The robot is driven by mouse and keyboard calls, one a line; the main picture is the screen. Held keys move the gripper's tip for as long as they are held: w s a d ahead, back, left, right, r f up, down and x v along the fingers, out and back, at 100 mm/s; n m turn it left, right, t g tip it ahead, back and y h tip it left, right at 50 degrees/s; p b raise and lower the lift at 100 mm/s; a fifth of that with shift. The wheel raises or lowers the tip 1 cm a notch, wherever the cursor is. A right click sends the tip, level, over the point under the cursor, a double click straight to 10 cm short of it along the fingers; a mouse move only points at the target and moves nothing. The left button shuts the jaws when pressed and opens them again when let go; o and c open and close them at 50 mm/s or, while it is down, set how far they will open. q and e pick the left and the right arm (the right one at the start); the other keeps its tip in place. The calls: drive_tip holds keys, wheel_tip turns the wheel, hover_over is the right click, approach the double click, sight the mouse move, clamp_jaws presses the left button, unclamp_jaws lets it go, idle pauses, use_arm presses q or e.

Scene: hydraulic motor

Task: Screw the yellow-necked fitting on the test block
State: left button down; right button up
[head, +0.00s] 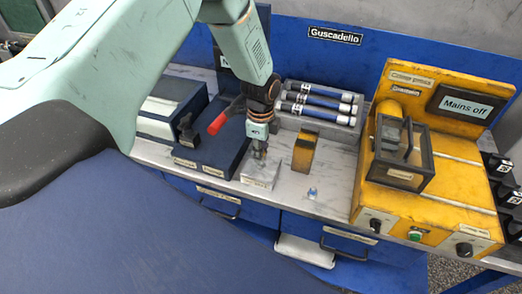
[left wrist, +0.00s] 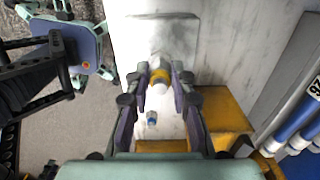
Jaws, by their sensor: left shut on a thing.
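My left gripper (head: 260,154) points down over the pale test block (head: 260,174) on the bench. In the left wrist view the gripper (left wrist: 163,84) is shut on the yellow-necked fitting (left wrist: 160,76), with its yellow band between the fingertips. The pale block (left wrist: 140,38) lies just beyond the fitting in that view. The fitting seems to be at the block, but I cannot tell whether its thread is engaged. In the head view the fingers mostly hide the fitting. My right gripper is in neither view.
A small blue-capped part (head: 312,193) lies on the bench, right of the test block. A yellow-and-black block (head: 304,153) stands behind it. A tray of blue cylinders (head: 318,105) is at the back. The yellow test rig (head: 440,150), its screen reading "Mains off", stands right. A red-handled tool (head: 218,123) is left.

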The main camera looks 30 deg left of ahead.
use_arm(q)
drive_tip(key=shift+f+b, duration=0.35)
drive_tip(key=shift+f, duration=0.15)
drive_tip(key=shift+s+f, duration=0.1)
drive_tip(key=shift+f, duration=0.05)
idle(0.3)
drive_tip(key=shift+f+m+b, duration=0.1)
drive_tip(key=shift+m+b, duration=0.25)
drive_tip(key=shift+m, duration=0.05)
drive_tip(key=m+b, duration=0.1)
drive_tip(key=m, duration=0.2)
drive_tip(key=shift+f, duration=0.1)
drive_tip(key=shift+m+b, duration=0.45)
drive_tip(key=shift+m, duration=0.55)
